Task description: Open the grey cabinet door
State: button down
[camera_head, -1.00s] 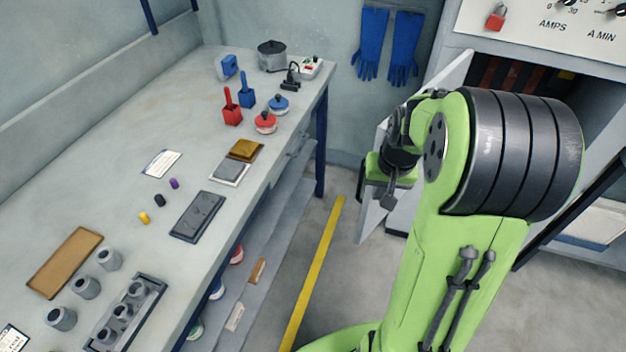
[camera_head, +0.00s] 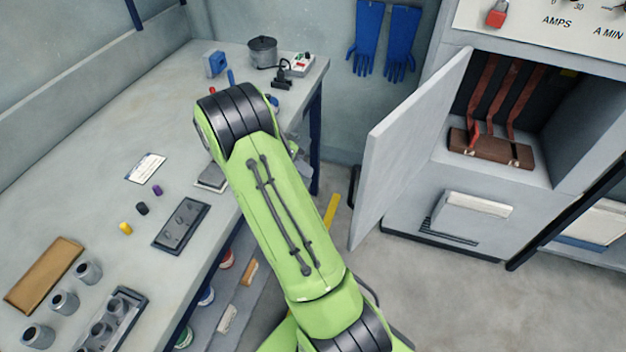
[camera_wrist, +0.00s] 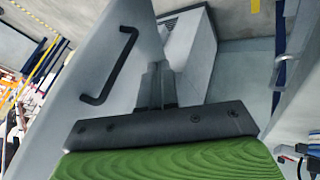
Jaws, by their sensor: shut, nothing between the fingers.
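The grey cabinet door (camera_head: 412,145) stands wide open, swung out to the left of the grey cabinet (camera_head: 400,205). The cabinet's inside shows. In the wrist view, the door (camera_wrist: 125,25) carries a dark bar handle (camera_wrist: 118,68) on its face. My gripper (camera_wrist: 158,68) is shut and empty, with its fingers together. It appears to the right of the handle, apart from it, and overlaps the door's edge in the picture; I cannot tell if it touches the door. In the head view my arm hides most of the gripper.
Red bars on a brown block (camera_head: 490,147) stand inside the cabinet. A long workbench (camera_head: 95,150) fills the left, with a pot (camera_head: 263,52), a dark tray (camera_head: 181,222) and grey cylinders (camera_head: 88,272). Blue gloves (camera_head: 385,40) hang on the back wall. Floor in front of the cabinet is clear.

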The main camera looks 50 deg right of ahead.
jog(key=s+d+f+b, duration=0.2)
jog(key=s+d+f, duration=0.3)
jog(key=s+f, duration=0.2)
jog(key=shift+s+d+f+b, duration=0.15)
jog(key=shift+s+f+b, duration=0.1)
jog(key=shift+s+b, duration=0.1)
